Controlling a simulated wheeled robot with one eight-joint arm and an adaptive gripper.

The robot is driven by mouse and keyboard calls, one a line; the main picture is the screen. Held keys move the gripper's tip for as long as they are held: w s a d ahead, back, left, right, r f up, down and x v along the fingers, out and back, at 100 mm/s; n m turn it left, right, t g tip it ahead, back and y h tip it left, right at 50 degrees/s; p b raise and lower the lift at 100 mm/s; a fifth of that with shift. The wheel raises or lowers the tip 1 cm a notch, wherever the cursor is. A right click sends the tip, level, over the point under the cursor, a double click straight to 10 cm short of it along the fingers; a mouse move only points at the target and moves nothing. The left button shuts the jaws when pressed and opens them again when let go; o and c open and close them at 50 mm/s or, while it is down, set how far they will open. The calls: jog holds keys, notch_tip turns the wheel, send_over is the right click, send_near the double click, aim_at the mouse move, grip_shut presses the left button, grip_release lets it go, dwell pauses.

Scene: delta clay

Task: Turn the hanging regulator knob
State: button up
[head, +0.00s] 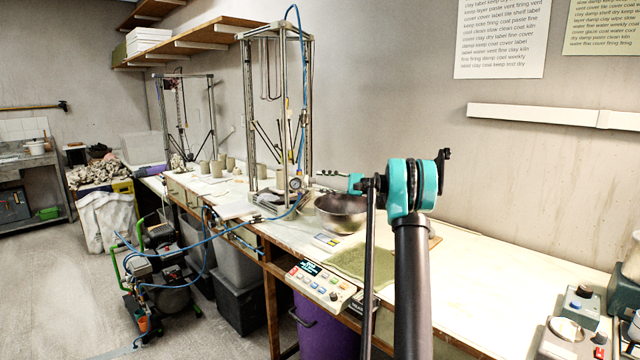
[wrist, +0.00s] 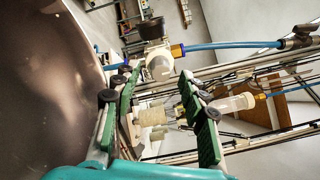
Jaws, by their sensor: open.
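The regulator (wrist: 158,62) hangs in the wrist view, with a pale body and a blue hose joined at its right by a brass-coloured fitting. Its black knob (wrist: 151,29) is at the top of that view, beyond my fingertips. In the head view a round gauge (head: 295,183) shows by the frame's base; the knob is too small to make out there. My gripper (wrist: 160,76) is open, its two green-padded fingers apart on either side of the line towards the regulator, with nothing clearly gripped. In the head view my gripper (head: 331,174) is small, just right of the gauge.
A metal bowl (head: 341,213) stands right below my gripper and fills the left of the wrist view (wrist: 40,80). A metal frame (head: 249,110) with rods and blue hose rises at the left.

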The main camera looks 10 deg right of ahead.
jog(key=v, duration=1)
jog(key=shift+d, duration=0.35)
jog(key=shift+s, duration=0.1)
